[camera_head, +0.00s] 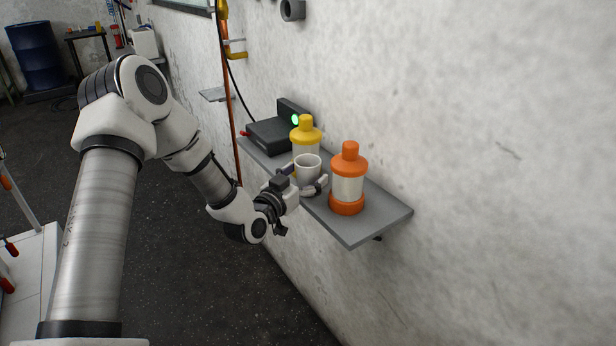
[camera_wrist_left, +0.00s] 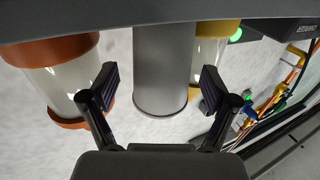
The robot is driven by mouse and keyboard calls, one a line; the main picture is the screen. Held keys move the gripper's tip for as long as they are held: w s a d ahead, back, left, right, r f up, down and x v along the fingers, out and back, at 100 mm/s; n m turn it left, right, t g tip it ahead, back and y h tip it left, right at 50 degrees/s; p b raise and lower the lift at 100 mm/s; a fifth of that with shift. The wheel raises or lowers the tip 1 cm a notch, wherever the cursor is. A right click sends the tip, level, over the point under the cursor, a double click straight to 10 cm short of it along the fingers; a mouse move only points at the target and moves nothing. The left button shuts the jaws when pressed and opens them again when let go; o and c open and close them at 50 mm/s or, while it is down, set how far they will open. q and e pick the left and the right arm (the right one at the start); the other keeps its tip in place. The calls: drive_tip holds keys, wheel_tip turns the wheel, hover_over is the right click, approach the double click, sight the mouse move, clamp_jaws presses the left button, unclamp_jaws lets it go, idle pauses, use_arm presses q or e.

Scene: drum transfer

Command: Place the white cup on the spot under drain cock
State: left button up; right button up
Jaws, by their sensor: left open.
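The white cup (camera_head: 308,168) stands at the near edge of the grey wall shelf (camera_head: 376,220), between a yellow-capped bottle and an orange-capped bottle. My left gripper (camera_head: 303,183) is open at the cup, with one finger on each side of it. In the left wrist view the cup (camera_wrist_left: 160,65) looks grey and lies between the open fingers (camera_wrist_left: 157,85), with visible gaps on both sides. The drain cock and the spot under it cannot be made out clearly. My right gripper is not in view.
The orange-capped bottle (camera_head: 348,180) and yellow-capped bottle (camera_head: 305,136) stand close to the cup. A dark device (camera_head: 270,134) with a green light sits at the shelf's far end. A copper pipe (camera_head: 229,110) runs down the wall. A blue drum (camera_head: 37,55) stands far left.

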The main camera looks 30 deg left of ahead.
sight(308, 160)
use_arm(q)
drive_tip(key=shift+w+a+f, duration=0.1)
drive_tip(key=shift+w+f, duration=0.15)
drive_tip(key=shift+w, duration=0.55)
drive_tip(key=shift+s, duration=0.15)
drive_tip(key=c, duration=1)
drive_tip(key=shift+c, duration=0.2)
drive_tip(key=shift+r, duration=0.1)
drive_tip(key=shift+r, duration=0.55)
wheel_tip(308, 160, up, 3)
drive_tip(key=shift+f, duration=0.2)
drive_tip(key=s+d+p, duration=0.4)
drive_tip(key=s+p, duration=0.1)
drive_tip(key=s, duration=0.2)
drive_tip(key=s+d+r+p, duration=0.1)
drive_tip(key=s+d+p, duration=0.3)
drive_tip(key=s, duration=0.3)
drive_tip(key=shift+p, duration=0.45)
